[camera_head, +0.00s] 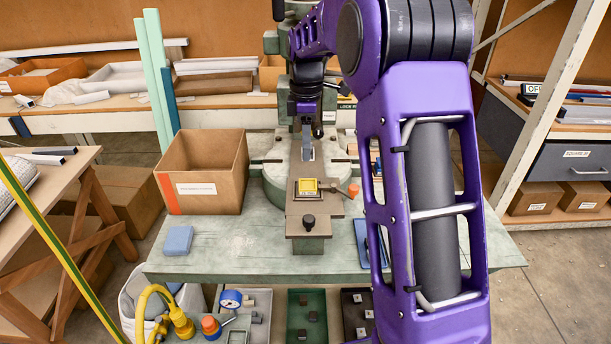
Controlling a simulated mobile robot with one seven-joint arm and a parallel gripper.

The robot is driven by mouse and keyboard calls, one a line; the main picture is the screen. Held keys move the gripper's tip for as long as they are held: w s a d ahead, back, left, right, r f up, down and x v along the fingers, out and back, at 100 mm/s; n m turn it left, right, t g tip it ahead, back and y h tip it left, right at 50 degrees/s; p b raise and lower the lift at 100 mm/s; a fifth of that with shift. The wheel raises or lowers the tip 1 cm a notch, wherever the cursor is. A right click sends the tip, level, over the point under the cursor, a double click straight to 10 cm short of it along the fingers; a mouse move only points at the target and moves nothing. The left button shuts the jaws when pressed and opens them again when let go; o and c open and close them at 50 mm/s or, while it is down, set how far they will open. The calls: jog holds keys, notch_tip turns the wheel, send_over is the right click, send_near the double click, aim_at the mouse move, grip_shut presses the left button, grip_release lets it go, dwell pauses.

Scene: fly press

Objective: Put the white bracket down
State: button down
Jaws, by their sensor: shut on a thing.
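My gripper (306,122) is at the fly press, above the middle of the bench and pointing down. It is small in the picture, and its fingers are hard to make out. The piece is above the narrow bed of the press (302,207). I cannot tell whether its lower end touches the bed.
An open cardboard box (205,185) stands left on the green bench (260,255), with a blue block (178,240) in front. My purple arm hides much of the right side.

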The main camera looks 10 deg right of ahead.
aim_at(306, 185)
notch_tip(306, 185, down, 8)
jog(key=shift+f, duration=0.15)
jog(key=shift+b, duration=0.3)
jog(key=c, duration=0.5)
grip_release()
jog(key=shift+f, duration=0.15)
jog(key=shift+c, duration=0.2)
notch_tip(306, 185, up, 12)
jog(key=shift+r+p, duration=0.2)
jog(key=shift+p, duration=0.4)
